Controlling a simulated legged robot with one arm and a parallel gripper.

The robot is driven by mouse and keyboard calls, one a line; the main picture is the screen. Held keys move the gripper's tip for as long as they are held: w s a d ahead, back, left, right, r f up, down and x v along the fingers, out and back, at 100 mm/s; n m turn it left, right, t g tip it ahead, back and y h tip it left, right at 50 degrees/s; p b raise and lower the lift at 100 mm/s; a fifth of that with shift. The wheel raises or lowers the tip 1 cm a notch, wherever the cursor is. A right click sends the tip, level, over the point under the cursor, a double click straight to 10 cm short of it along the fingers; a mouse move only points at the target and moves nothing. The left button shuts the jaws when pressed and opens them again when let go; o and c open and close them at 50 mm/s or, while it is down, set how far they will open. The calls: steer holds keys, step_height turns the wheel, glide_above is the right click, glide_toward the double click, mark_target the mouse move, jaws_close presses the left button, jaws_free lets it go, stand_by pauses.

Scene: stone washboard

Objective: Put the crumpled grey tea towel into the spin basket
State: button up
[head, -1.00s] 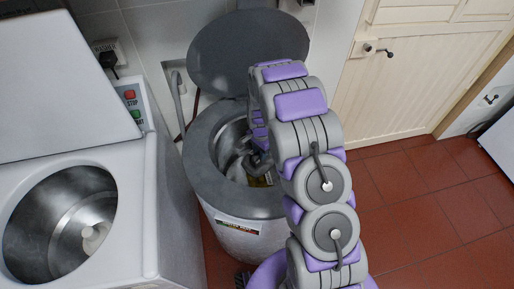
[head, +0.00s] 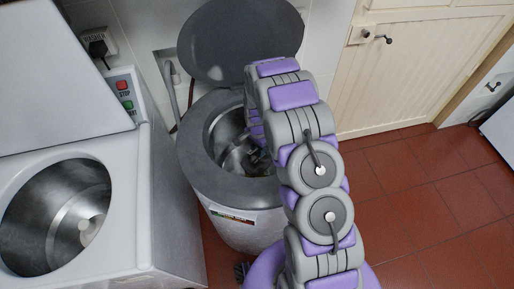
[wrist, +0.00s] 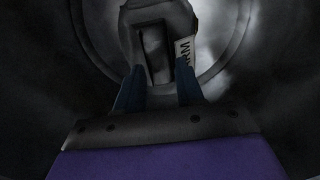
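The spin basket (head: 228,138) is the metal drum inside the round grey spinner, seen in the head view. My gripper (head: 252,160) is down inside it, partly hidden by my arm and the rim. In the wrist view, the two dark blue fingers of my gripper (wrist: 160,80) stand apart with a gap between them. A dark grey shape (wrist: 158,22) with a pale lettered strip lies just ahead of the fingertips. I cannot tell whether it is the tea towel or part of the basket. No tea towel can be made out clearly in either view.
The spinner's grey lid (head: 240,42) stands open behind the basket. A white washing machine (head: 135,240) with an open metal tub (head: 45,225) is close on the left. A cream door (head: 415,70) is at the back right. The red tiled floor (head: 420,200) on the right is clear.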

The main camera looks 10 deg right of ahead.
steer(key=o, duration=0.3)
steer(key=shift+a, duration=0.3)
steer(key=shift+o, duration=0.2)
steer(key=shift+a, duration=0.35)
steer(key=shift+d+r, duration=0.3)
step_height(320, 180, up, 17)
steer(key=p, duration=0.3)
steer(key=s+r+n, duration=0.2)
steer(key=s+r, duration=0.5)
steer(key=r, duration=0.1)
steer(key=s+r+n, duration=0.3)
steer(key=s+r, duration=0.1)
steer(key=s, duration=0.6)
steer(key=s+r+n+g, duration=0.1)
steer(key=s+r+n, duration=0.2)
steer(key=s, duration=0.8)
steer(key=s+r+n, duration=0.3)
steer(key=s+r, duration=0.1)
steer(key=s, duration=0.7)
steer(key=shift+s+a+r+n+g, duration=0.2)
steer(key=shift+r+n+g, duration=0.15)
steer(key=shift+n+g, duration=0.05)
